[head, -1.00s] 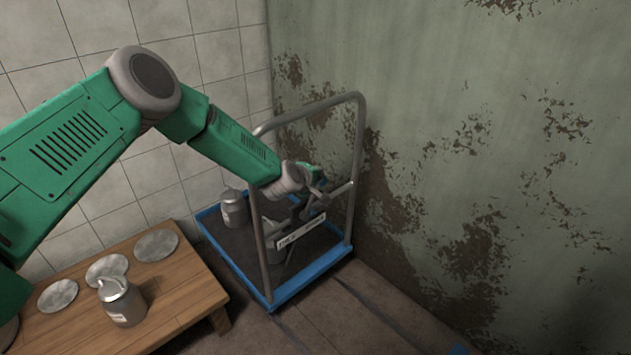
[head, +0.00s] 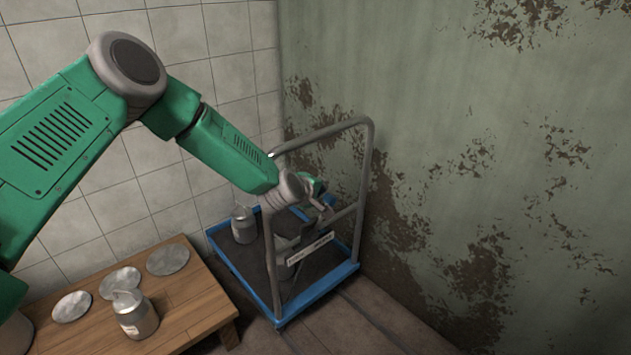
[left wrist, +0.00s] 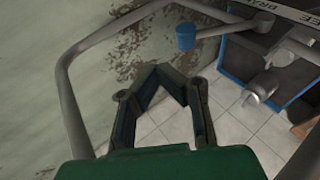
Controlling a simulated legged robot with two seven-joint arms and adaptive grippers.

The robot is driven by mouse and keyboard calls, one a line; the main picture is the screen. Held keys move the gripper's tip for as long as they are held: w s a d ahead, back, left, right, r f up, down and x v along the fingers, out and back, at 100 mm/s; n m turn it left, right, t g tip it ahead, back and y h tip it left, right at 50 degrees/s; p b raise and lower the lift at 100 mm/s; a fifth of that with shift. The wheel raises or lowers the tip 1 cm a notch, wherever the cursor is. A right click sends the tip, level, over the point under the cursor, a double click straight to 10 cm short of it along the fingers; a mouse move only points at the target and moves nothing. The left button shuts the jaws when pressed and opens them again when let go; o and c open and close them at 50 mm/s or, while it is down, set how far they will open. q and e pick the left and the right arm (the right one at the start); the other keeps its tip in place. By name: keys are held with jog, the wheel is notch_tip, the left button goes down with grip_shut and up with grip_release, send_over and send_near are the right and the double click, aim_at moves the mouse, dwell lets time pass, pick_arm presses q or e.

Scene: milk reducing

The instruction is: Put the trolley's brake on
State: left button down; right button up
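The trolley (head: 318,292) has a blue-edged deck and a tall grey tube handle, and stands against the green wall. A label plate (head: 310,250) is fixed across its handle. In the left wrist view a plate reading "BRAKE" (left wrist: 268,6) shows in part at the top right. Beside it, a grey rod carries a blue knob (left wrist: 185,37). My left gripper (head: 322,195) is at the handle frame, partly hidden by its own wrist. In the left wrist view its fingers (left wrist: 160,74) meet at the tips with nothing between them, apart from the knob. My right gripper is out of view.
A milk can (head: 243,226) stands on the trolley deck, and another (head: 284,248) is partly hidden behind the plate. A wooden table (head: 195,300) at the lower left bears a can (head: 135,315) and several round lids. The tiled floor right of the trolley is clear.

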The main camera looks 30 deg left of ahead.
pick_arm(q)
jog(key=s+r, duration=0.3)
jog(key=shift+d+r+p, duration=0.1)
jog(key=shift+r+p, duration=0.1)
jog(key=shift+p, duration=0.1)
jog(key=s+d+f+m+g+h, duration=0.15)
jog(key=s+d+f+m, duration=0.25)
jog(key=s+f, duration=0.4)
jog(key=s+d+f+m+g, duration=0.3)
jog(key=s+f, duration=0.3)
jog(key=s, duration=0.4)
jog(key=s+a+f+m+g+y, duration=0.1)
jog(key=s+a+f+m+g, duration=0.1)
jog(key=s, duration=1.2)
jog(key=s+a+f+m+g+y, duration=0.1)
jog(key=s+m+g, duration=0.3)
jog(key=s, duration=1)
jog(key=a+f+m, duration=0.1)
jog(key=m, duration=0.2)
jog(key=shift+g, duration=0.35)
jog(key=shift+f, duration=0.1)
